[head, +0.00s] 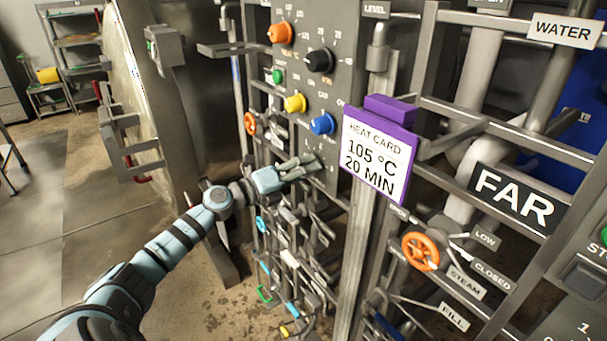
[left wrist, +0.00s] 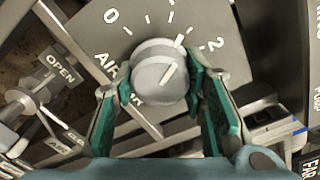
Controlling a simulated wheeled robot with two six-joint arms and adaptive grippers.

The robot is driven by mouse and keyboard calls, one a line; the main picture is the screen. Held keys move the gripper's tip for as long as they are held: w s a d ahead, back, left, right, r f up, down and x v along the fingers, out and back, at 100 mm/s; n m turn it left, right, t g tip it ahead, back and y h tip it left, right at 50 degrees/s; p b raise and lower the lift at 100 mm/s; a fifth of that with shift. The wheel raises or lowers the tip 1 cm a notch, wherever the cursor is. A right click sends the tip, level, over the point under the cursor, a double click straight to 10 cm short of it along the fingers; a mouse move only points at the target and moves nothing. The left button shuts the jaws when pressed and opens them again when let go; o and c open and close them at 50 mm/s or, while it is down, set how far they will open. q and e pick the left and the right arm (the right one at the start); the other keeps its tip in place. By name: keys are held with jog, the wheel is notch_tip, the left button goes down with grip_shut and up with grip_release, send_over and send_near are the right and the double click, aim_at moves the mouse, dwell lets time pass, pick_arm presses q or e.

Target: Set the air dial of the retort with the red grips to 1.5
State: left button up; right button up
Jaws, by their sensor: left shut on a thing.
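The grey air dial (left wrist: 160,77) sits on a panel marked AIR, with a scale from 0 to 2. The white line on its face points up and right, between the top of the scale and the 2, nearer the 2. My left gripper (left wrist: 165,95) has one finger on each side of the dial and is shut on it. Red grips (head: 138,179) show on the retort door's handle at left. My right gripper is not in view.
Orange (head: 280,33), black (head: 320,60), yellow (head: 295,103) and blue (head: 322,124) knobs sit above my left gripper. A purple heat card (head: 377,155) reads 105 °C, 20 MIN. Pipes and levers crowd below. An OPEN label (left wrist: 61,66) is left of the dial.

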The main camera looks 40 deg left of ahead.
pick_arm(q)
jog(key=shift+w+r+m+b, duration=0.15)
jog(key=shift+m+b, duration=0.35)
jog(key=shift+m, duration=0.7)
jog(key=o, duration=1.2)
jog(key=shift+w, duration=0.1)
